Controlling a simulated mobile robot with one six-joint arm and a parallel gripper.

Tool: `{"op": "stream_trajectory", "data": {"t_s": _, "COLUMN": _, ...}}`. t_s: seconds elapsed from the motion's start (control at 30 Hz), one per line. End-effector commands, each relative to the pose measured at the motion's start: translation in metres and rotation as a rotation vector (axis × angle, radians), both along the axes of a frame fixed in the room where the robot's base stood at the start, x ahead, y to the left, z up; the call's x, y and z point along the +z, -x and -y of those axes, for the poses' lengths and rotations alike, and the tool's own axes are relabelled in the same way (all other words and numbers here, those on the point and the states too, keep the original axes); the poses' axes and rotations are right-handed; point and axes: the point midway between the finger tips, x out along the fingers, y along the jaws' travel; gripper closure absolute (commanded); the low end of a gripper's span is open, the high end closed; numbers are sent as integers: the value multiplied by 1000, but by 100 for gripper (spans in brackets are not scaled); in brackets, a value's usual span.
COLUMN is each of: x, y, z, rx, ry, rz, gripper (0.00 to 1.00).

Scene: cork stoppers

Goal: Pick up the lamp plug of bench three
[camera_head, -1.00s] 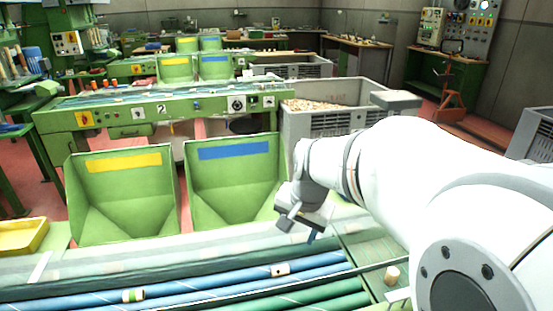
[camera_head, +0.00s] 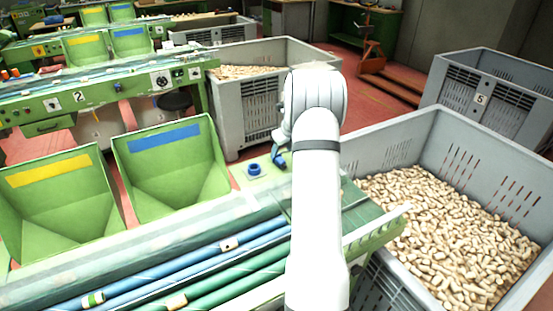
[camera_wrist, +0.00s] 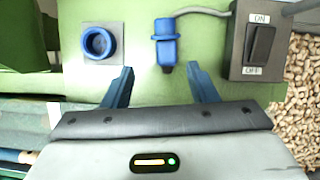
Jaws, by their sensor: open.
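A blue plug (camera_wrist: 166,44) with a grey cable lies on a green panel in the wrist view. The cable runs to a dark switch box (camera_wrist: 254,42) marked ON and OFF. A round blue socket (camera_wrist: 99,43) sits left of the plug; it also shows in the head view (camera_head: 254,169). There my arm hides the plug and most of my gripper. No bench number three is visible.
A large grey crate of corks (camera_head: 440,230) stands right of my arm, and another cork crate (camera_head: 265,115) stands behind. Two green hoppers (camera_head: 60,205) and (camera_head: 175,165) stand left. Blue and green rollers (camera_head: 190,270) run along the near bench.

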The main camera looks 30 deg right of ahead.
Motion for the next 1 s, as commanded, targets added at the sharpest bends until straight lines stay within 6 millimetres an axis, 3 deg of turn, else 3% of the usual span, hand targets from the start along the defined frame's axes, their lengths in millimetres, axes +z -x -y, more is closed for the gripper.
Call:
{"op": "stream_trajectory", "data": {"t_s": 0.63, "x": -68, "y": -26, "z": 9, "rx": -13, "ry": -7, "rz": -1, "gripper": 47}}
{"op": "stream_trajectory", "data": {"t_s": 0.93, "x": -73, "y": -28, "z": 10, "rx": -15, "ry": -5, "rz": 0, "gripper": 47}}
{"op": "stream_trajectory", "data": {"t_s": 1.0, "x": -73, "y": -27, "z": 10, "rx": -14, "ry": -6, "rz": 0, "gripper": 52}}
